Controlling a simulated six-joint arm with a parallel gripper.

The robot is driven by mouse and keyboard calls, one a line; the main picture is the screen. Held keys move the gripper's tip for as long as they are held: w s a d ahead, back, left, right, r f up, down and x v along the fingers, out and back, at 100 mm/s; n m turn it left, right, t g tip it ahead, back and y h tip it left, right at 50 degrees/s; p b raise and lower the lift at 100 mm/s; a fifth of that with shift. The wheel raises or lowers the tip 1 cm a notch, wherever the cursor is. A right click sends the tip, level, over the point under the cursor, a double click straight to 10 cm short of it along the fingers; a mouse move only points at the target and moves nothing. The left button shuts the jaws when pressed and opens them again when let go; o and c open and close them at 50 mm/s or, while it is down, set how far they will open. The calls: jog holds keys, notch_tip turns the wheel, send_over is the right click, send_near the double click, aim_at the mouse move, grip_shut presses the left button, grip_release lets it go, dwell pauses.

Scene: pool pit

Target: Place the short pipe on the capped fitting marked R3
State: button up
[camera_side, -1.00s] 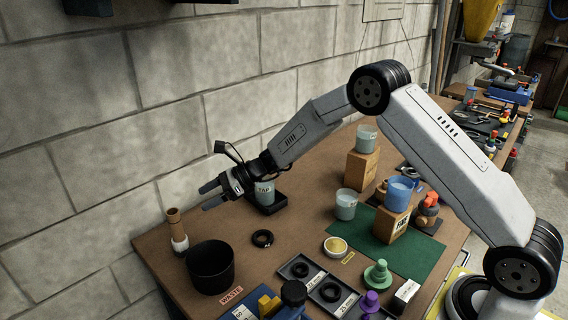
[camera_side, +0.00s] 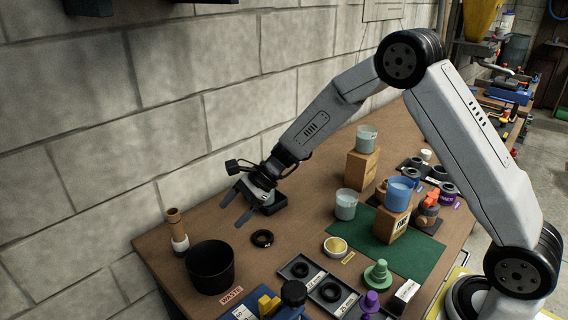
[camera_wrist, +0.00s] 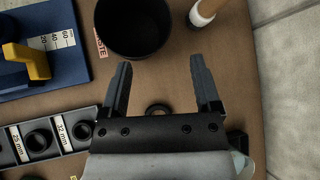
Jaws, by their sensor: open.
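My gripper (camera_side: 230,216) is open and empty, held above the bench's left part. In the wrist view its two fingers (camera_wrist: 160,64) are wide apart, with a loose black ring (camera_wrist: 157,110) on the bench between them, farther down. The ring also shows in the side view (camera_side: 262,238), in front of the gripper. Several dark round fittings (camera_side: 447,188) stand at the back right, one by a purple label. No R3 mark is readable, and I cannot tell which thing is the short pipe.
A black waste bin (camera_side: 211,268) and a wood-and-white tool (camera_side: 177,230) stand at left. A tray with black rings (camera_side: 298,268) lies in front. Glass cups (camera_side: 346,204), wooden blocks (camera_side: 362,165) and a blue mug (camera_side: 401,193) stand mid-right around a green mat (camera_side: 425,253).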

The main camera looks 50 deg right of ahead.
jog(key=s+d+n+h, duration=0.4)
jog(key=s+d+n, duration=0.1)
jog(key=s+n, duration=0.4)
jog(key=s+d+r+n+h, duration=0.1)
jog(key=s+d+n+h, duration=0.4)
jog(key=s+n, duration=0.4)
jog(key=shift+s+d+r+g, duration=0.15)
jog(key=shift+s+d+g, duration=0.3)
jog(key=shift+s, duration=2.05)
jog(key=shift+d, duration=0.1)
